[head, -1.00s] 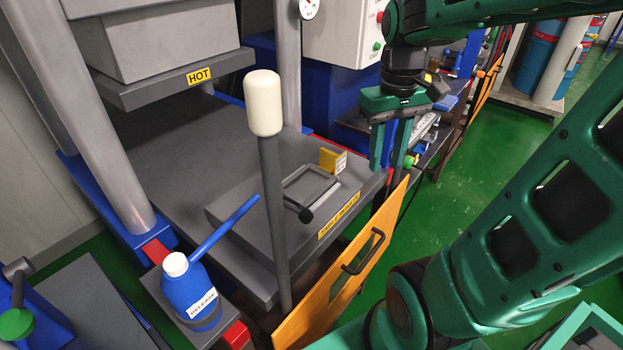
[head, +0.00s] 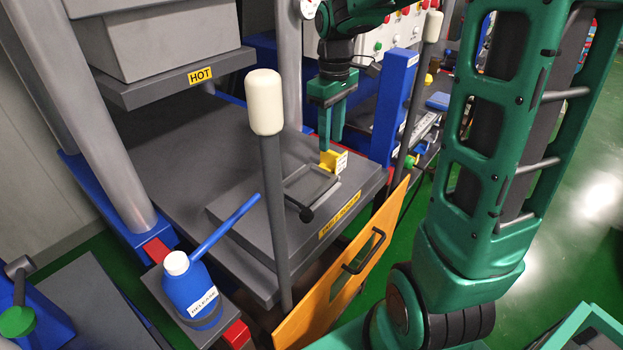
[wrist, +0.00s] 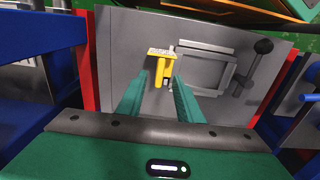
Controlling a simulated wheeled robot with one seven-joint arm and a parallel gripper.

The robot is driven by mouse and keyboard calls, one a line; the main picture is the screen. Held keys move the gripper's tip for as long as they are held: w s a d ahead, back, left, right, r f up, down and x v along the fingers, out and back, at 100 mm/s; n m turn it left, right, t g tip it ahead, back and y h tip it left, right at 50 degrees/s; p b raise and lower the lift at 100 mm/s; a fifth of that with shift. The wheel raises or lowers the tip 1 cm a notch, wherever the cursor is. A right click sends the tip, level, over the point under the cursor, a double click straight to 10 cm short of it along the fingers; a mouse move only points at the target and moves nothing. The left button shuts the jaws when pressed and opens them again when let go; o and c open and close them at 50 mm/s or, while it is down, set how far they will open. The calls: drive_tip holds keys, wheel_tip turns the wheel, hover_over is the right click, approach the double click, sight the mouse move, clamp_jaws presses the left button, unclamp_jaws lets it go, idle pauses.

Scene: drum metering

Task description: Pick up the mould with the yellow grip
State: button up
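The mould (head: 305,188) is a flat grey square frame on the grey press plate. Its yellow grip (head: 328,160) stands at its back right corner with a small white label, and a black-knobbed handle (head: 306,214) shows at its front. In the wrist view the frame (wrist: 205,72) lies right of centre, with the yellow grip (wrist: 163,70) at its left. My gripper (head: 330,146) is open, its two green fingers pointing down just above the grip. In the wrist view the fingers (wrist: 156,88) are apart, with the grip just beyond and between their tips.
The hot upper platen (head: 180,80) hangs at the back left. A white-topped lever (head: 272,180) stands in front of the plate, a blue release bottle (head: 190,288) at the lower left. An orange guard door (head: 335,292) hangs at the front. A blue post (head: 393,105) stands right of my gripper.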

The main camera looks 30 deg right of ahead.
sight(331, 151)
wheel_tip(331, 151, down, 5)
drive_tip(key=shift+d+f, duration=0.1)
clamp_jaws()
